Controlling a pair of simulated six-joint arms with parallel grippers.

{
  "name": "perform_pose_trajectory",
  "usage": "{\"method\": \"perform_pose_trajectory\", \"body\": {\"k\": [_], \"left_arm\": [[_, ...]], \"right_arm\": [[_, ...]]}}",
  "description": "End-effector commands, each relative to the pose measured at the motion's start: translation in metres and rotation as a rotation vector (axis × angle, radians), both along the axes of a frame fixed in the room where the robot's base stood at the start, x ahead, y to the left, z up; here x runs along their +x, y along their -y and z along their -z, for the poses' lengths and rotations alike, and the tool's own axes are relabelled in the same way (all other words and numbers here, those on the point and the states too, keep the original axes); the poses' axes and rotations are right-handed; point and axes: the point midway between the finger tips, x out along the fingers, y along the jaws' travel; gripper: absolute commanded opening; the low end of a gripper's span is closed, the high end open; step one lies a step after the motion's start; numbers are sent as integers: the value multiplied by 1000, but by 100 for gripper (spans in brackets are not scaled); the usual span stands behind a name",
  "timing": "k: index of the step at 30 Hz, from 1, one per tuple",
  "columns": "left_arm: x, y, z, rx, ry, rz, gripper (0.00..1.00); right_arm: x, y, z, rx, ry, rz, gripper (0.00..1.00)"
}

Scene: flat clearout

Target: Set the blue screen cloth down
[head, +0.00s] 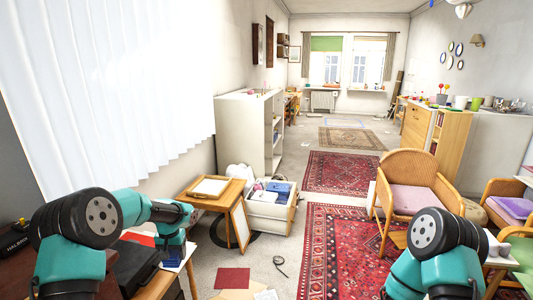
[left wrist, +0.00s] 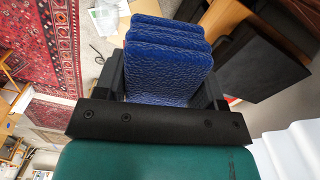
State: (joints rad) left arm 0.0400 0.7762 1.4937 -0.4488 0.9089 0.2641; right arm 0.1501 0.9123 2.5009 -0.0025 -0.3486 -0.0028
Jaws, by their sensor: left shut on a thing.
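The blue screen cloth (left wrist: 165,62) is a folded, textured stack between the fingers of my left gripper (left wrist: 160,85) in the left wrist view. The gripper is shut on it, with a black finger on either side. The cloth's lower end is hidden by the gripper's black crossbar. In the head view my left arm reaches in at the lower left, beside a table edge; its fingers and the cloth are not clearly seen there. My right arm shows at the lower right of the head view, but its gripper is out of sight.
A dark case (head: 135,268) lies at the lower left, also in the left wrist view (left wrist: 262,58). A wooden stool (head: 232,190) stands beside a white open box (head: 268,213) of folded things. A red sheet (head: 232,278) and black cable (head: 280,264) lie on the floor near a red rug (head: 335,250).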

Motion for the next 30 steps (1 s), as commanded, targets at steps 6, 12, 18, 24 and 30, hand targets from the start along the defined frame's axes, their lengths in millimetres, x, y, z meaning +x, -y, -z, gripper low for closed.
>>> {"method": "perform_pose_trajectory", "body": {"k": [6, 12, 18, 24, 30], "left_arm": [[-16, 69, 77, 0, -6, 16, 40], [-35, 113, 126, 0, -3, 21, 40], [-43, 127, 142, 0, 0, 20, 40], [-42, 128, 142, 0, 1, 19, 40], [-45, 126, 146, 3, 0, 17, 40]], "right_arm": [[0, 0, 0, 0, 0, 0, 43], [0, 0, 0, 0, 0, 0, 43], [0, 0, 0, 0, 0, 0, 43], [0, 0, 0, 0, 0, 0, 43], [0, 0, 0, 0, 0, 0, 43]]}}
